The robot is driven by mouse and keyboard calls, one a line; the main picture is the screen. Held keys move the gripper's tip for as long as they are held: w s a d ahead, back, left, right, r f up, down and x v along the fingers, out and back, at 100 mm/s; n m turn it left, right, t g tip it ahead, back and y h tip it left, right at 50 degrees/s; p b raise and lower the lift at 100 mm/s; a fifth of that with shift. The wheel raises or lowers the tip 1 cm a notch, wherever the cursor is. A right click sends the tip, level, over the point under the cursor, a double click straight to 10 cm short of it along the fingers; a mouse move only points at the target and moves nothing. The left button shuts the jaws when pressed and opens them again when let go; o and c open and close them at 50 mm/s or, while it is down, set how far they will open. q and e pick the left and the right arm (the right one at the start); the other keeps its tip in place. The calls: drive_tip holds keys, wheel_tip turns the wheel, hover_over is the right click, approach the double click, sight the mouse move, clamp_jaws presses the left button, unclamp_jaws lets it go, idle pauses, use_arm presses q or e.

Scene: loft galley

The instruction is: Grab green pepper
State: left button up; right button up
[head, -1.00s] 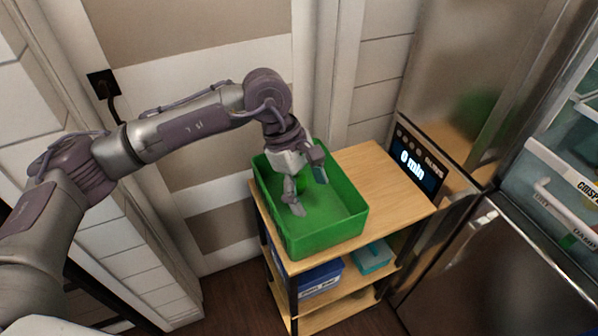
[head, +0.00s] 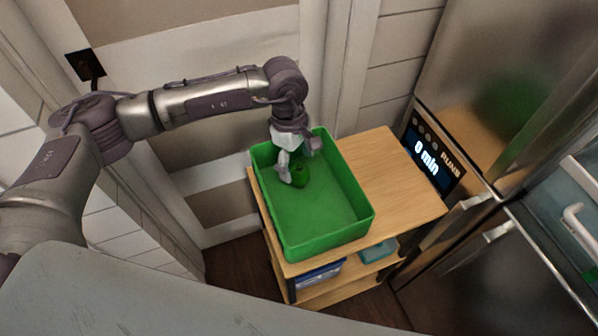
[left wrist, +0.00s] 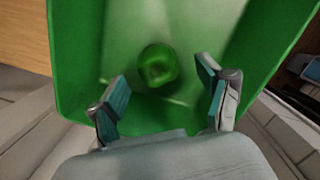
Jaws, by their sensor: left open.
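The green pepper (head: 300,174) sits inside the green bin (head: 322,235), near its back end. The pepper also shows in the left wrist view (left wrist: 157,65), on the bin floor, beyond and between the fingertips. My left gripper (head: 299,177) reaches down into the bin over the pepper. In the left wrist view my left gripper (left wrist: 163,88) is open, with its teal-padded fingers apart on either side and not touching the pepper. My right gripper is not in view.
The bin stands on a wooden shelf cart (head: 385,185), whose top is clear to the right. Lower shelves hold a blue box (head: 318,276) and a teal container (head: 378,250). A steel appliance with a display (head: 428,160) stands at right. A panelled wall is behind.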

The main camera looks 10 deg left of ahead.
sight(298, 168)
use_arm(q)
drive_tip(key=shift+f+p, duration=0.6)
drive_tip(key=shift+f, duration=0.3)
wheel_tip(298, 168, down, 3)
drive_tip(key=shift+d+r, duration=0.15)
drive_tip(key=shift+r, duration=0.05)
drive_tip(key=shift+w+f+p, duration=0.1)
drive_tip(key=shift+f+p, duration=0.15)
drive_tip(key=shift+p, duration=0.05)
drive_tip(key=c, duration=1.3)
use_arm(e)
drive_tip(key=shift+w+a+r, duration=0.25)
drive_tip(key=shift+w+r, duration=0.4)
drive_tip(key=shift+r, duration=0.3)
